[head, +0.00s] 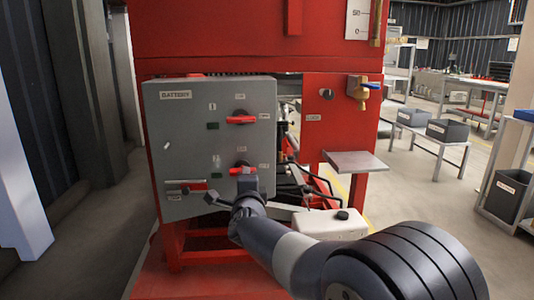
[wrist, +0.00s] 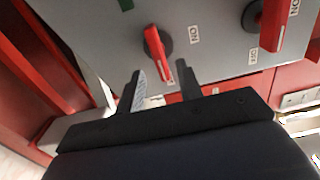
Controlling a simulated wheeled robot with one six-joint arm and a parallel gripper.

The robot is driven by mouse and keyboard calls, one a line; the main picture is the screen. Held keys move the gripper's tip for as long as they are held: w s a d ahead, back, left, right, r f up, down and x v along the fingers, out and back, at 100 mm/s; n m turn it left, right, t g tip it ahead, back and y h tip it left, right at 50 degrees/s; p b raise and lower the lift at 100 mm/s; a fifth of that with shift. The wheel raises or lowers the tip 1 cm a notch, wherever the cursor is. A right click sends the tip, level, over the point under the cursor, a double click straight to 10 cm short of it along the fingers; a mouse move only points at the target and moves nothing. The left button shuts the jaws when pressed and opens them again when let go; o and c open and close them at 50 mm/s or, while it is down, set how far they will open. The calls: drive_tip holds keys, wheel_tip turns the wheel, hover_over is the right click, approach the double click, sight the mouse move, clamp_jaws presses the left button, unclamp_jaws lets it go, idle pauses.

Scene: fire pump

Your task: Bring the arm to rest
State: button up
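My gripper (head: 247,190) is at the grey battery panel (head: 180,140), just below the lower red switch handle (head: 242,170). In the wrist view its two dark fingers (wrist: 159,72) are apart. A red handle (wrist: 155,45) on a dark round base shows beyond and partly between them. I see no clear contact, and cannot tell the depth gap. A second red handle (wrist: 272,25) is at the upper right of the wrist view. The upper red handle (head: 240,120) sits horizontal on the panel in the head view. My arm reaches forward from the lower right, bent at the elbow.
A red pump frame (head: 240,30) surrounds the panel. Open floor lies right and left of the frame.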

drive_tip(key=s, duration=0.6)
drive_tip(key=w, duration=1)
drive_tip(key=shift+w+a+r+p, duration=0.2)
drive_tip(key=shift+w+a+p, duration=0.05)
drive_tip(key=shift+w+p, duration=0.1)
drive_tip(key=shift+s+r+n+p, duration=0.1)
drive_tip(key=shift+n+p, duration=0.35)
drive_tip(key=shift+n, duration=0.15)
drive_tip(key=shift+n+p, duration=2.75)
drive_tip(key=shift+n, duration=0.05)
